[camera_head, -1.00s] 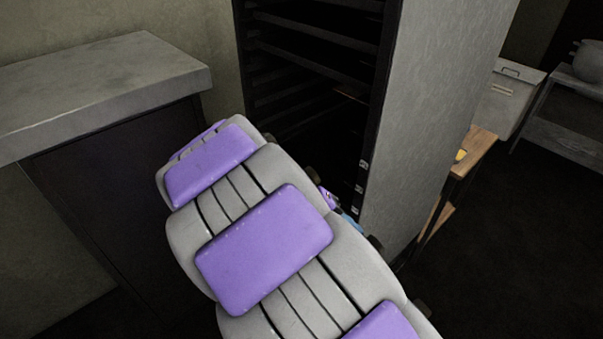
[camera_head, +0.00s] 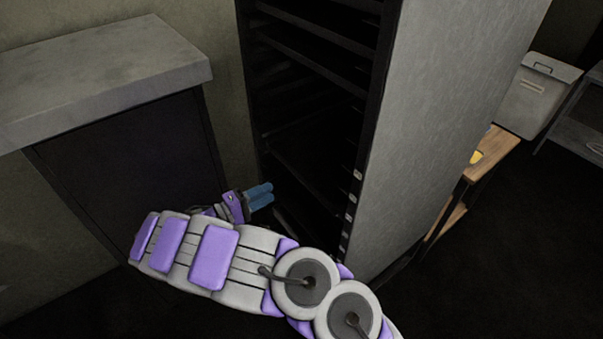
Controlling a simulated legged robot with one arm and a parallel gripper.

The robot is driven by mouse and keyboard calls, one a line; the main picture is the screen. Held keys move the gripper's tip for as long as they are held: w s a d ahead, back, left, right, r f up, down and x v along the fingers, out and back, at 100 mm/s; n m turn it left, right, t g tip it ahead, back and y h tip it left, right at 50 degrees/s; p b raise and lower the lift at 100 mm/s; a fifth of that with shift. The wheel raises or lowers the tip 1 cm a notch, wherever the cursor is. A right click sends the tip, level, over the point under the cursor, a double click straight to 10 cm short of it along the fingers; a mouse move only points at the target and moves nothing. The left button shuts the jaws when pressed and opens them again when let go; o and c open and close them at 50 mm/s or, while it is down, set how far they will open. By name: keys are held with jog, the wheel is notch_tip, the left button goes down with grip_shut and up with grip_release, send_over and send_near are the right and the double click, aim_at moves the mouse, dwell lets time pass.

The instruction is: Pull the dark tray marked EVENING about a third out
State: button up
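A tall dark rack (camera_head: 382,112) stands in the middle, its front open, with several dark trays or shelves (camera_head: 318,62) inside. Small pale tags (camera_head: 357,175) run down its right front post, too small to read. I cannot make out the word EVENING or tell which tray bears it. My gripper (camera_head: 264,194), with blue fingers, is at the lower left of the rack opening and points right. The two fingers lie close to each other, and nothing shows held between them. Whether they touch a tray is too dark to tell. My arm hides the rack's lower front.
A grey-topped counter (camera_head: 100,75) with a dark front stands left of the rack. The rack's broad grey side panel (camera_head: 450,110) is on the right. Beyond it are a wooden shelf unit (camera_head: 490,150) and a pale lidded bin (camera_head: 532,95). Dark floor is clear at lower right.

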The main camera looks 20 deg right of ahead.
aim_at(300, 177)
jog(key=shift+t, duration=0.3)
jog(key=x, duration=0.2)
jog(key=f+x, duration=0.1)
jog(key=x, duration=0.5)
jog(key=shift+w+f+b, duration=0.2)
jog(key=shift+w+b, duration=0.05)
jog(key=shift+b, duration=0.15)
jog(key=shift+b+x, duration=0.7)
jog(key=shift+x, duration=0.2)
jog(key=shift+w+d+r, duration=0.1)
jog(key=shift+w+d, duration=0.05)
jog(key=shift+c, duration=0.3)
grip_shut()
dwell(0.5)
